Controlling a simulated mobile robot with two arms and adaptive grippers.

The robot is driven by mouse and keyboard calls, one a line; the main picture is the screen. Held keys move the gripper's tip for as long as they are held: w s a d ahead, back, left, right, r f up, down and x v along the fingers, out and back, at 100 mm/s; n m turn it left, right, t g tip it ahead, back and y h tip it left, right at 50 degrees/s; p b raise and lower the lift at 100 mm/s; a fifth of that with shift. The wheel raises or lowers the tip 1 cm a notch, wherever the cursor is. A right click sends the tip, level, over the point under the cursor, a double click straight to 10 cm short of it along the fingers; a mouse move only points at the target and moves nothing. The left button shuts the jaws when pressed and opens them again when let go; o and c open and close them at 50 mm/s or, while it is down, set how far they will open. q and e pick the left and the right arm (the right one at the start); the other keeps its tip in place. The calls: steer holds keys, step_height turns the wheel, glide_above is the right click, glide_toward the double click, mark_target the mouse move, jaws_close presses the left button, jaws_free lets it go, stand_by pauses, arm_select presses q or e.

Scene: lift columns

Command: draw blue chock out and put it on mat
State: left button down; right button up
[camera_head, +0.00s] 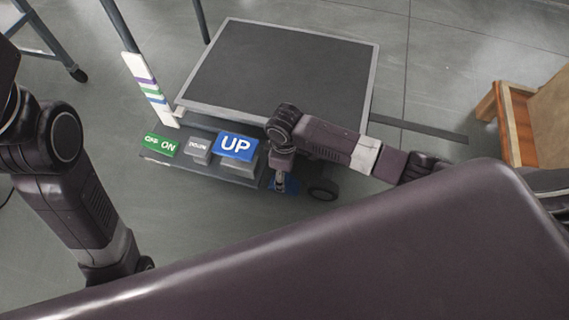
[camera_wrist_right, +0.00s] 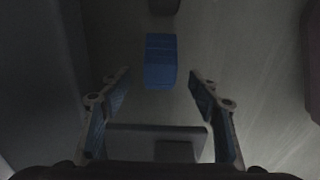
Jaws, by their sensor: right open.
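The blue chock (camera_wrist_right: 160,62) shows in the right wrist view as a small blue block on the grey floor, ahead of the fingertips and roughly midway between them. My right gripper (camera_wrist_right: 158,88) is open and empty, its two blue-padded fingers apart on either side. In the head view the right gripper (camera_head: 280,184) points down beside the lift's front, and a patch of the blue chock (camera_head: 292,186) shows just behind it, near a black wheel (camera_head: 322,189). I cannot make out a mat. My left arm stands at the left; its gripper does not show.
A lift table with a dark platform (camera_head: 280,70) stands behind the right arm. A wooden chair (camera_head: 515,125) stands at the right.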

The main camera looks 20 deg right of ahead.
step_height(320, 180, up, 7)
stand_by(0.3)
steer(key=shift+r, duration=0.1)
stand_by(0.4)
